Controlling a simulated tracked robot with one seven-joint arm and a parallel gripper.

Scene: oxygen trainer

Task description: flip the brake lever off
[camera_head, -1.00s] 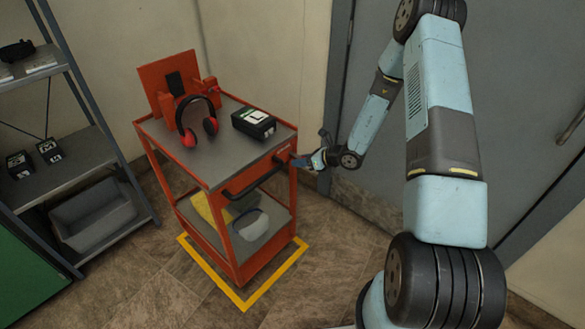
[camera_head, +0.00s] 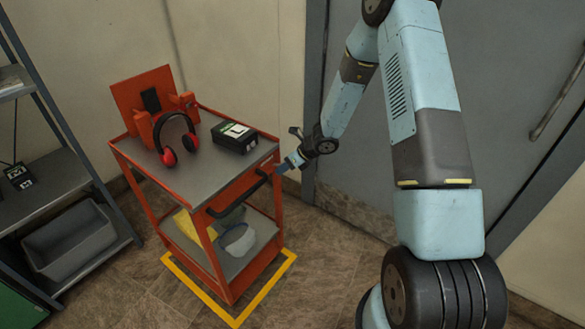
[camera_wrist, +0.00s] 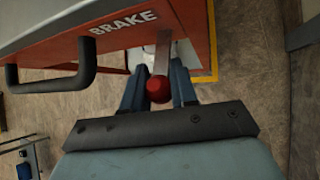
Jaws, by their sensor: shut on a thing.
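The brake lever (camera_wrist: 163,52) is a pale metal bar with a round red knob (camera_wrist: 158,89), below the white BRAKE lettering on the orange cart's side panel (camera_wrist: 190,22). In the wrist view my gripper (camera_wrist: 157,70) has one finger on each side of the lever and is shut on it at the knob. In the head view my gripper (camera_head: 284,166) is at the right front corner of the orange cart (camera_head: 226,188), beside its black handle. The lever itself is too small to make out there.
The cart's top holds red-black headphones (camera_head: 174,140) and a black box (camera_head: 234,137). A black push handle (camera_wrist: 60,78) is left of the lever. A grey shelf with a grey bin (camera_head: 72,241) stands at left, a grey door (camera_head: 400,200) behind my arm. Yellow floor tape surrounds the cart.

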